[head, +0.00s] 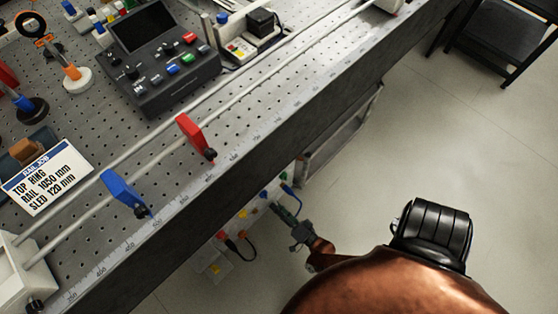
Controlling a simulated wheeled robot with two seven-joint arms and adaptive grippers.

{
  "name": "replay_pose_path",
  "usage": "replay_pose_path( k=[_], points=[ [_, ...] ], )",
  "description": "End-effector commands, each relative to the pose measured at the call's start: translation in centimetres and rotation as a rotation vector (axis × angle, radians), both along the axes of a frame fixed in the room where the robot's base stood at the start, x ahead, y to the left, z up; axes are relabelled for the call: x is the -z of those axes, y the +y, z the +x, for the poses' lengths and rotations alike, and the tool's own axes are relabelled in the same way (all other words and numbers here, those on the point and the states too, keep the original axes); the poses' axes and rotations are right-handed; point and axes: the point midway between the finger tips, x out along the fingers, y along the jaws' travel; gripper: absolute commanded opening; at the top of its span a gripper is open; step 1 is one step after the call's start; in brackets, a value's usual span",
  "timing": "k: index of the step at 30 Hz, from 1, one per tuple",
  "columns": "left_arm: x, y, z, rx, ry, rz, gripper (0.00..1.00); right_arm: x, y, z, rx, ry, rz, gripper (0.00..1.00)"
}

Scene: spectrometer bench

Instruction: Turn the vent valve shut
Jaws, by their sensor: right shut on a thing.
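My right gripper (279,212) reaches in from the lower right, below the bench's front edge. It is at a pale panel (242,217) with small coloured fittings. Its jaws are shut on a small part there, which I take to be the vent valve. The fingers hide that part, so I cannot tell how far it is turned. My left gripper is out of view.
The bench (130,262) carries a rail with a red stop (193,134) and a blue stop (122,190), a control box (155,55) and a sign card (47,178). Cables (240,248) hang at the panel. A black stool (500,40) stands on open floor.

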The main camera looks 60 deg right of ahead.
Motion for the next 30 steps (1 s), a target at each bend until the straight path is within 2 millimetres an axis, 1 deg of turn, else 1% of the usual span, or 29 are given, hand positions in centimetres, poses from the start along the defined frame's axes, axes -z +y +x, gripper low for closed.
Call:
replay_pose_path(
  k=[1,6,12,19,30],
  points=[
    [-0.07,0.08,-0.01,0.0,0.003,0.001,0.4,0.17,-0.13,-0.37,0.005,0.014,-0.036,0.0],
    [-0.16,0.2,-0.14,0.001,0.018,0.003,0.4,0.17,-0.15,-0.36,0.004,0.042,-0.151,0.0],
    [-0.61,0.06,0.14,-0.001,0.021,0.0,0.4,0.18,-0.14,-0.36,0.003,0.064,-0.246,0.0],
    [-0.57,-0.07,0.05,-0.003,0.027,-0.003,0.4,0.18,-0.17,-0.38,0.003,0.076,-0.296,0.0],
    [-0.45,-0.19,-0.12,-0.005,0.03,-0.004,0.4,0.17,-0.18,-0.38,0.004,0.078,-0.306,0.0]
  ],
)
